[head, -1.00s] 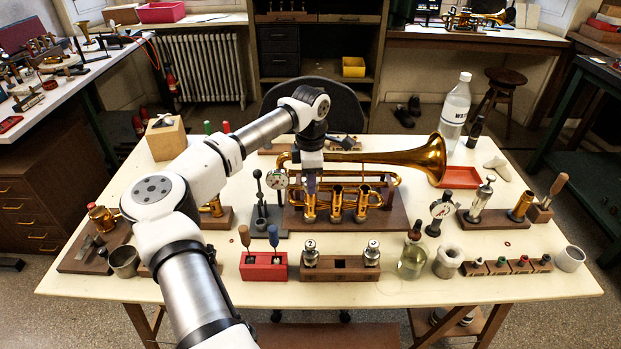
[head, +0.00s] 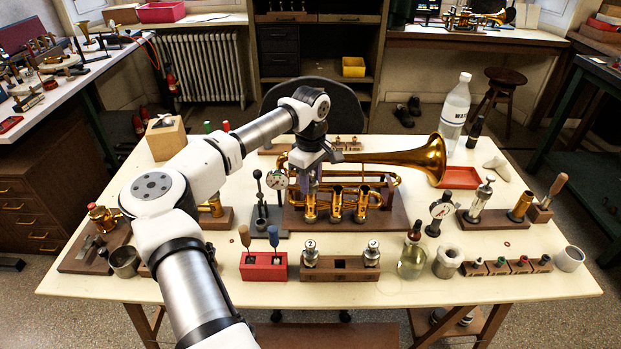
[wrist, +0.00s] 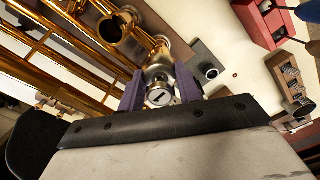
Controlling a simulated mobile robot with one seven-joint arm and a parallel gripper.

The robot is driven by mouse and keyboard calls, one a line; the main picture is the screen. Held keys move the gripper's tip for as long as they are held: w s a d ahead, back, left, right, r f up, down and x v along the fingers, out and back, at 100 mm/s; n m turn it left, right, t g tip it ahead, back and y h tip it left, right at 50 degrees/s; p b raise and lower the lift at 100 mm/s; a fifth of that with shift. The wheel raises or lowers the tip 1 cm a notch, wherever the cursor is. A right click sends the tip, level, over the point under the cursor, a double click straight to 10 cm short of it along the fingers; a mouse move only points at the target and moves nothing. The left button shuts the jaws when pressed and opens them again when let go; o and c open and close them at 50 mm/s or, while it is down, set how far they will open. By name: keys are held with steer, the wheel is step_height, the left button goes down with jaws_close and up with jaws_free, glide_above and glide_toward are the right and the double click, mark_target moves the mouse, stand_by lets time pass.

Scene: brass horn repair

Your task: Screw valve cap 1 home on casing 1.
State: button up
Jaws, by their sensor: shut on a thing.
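The brass horn (head: 425,158) lies on a dark wooden stand (head: 395,218) on the table. Its three valve casings stand upright in a row. My gripper (head: 311,188) points down over casing 1 (head: 310,207), the leftmost. In the wrist view the purple fingers of my gripper (wrist: 160,92) are shut on valve cap 1 (wrist: 160,98), a round silver cap with a dark mark. The cap is in line with the casing and seems to sit at its mouth; its seating is hidden. A neighbouring casing (wrist: 112,28) is open on top.
A wooden block (head: 341,263) in front holds valves marked 2 and 3. A red screwdriver holder (head: 263,266) stands to its left, a glass bottle (head: 412,257) to its right. A dial gauge (head: 278,181) stands close left of my gripper.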

steer(key=shift+m, duration=0.5)
steer(key=m, duration=0.2)
steer(key=shift+m, duration=1.6)
steer(key=shift+m, duration=1)
steer(key=m, duration=0.3)
steer(key=shift+p, duration=0.3)
steer(key=shift+m, duration=0.3)
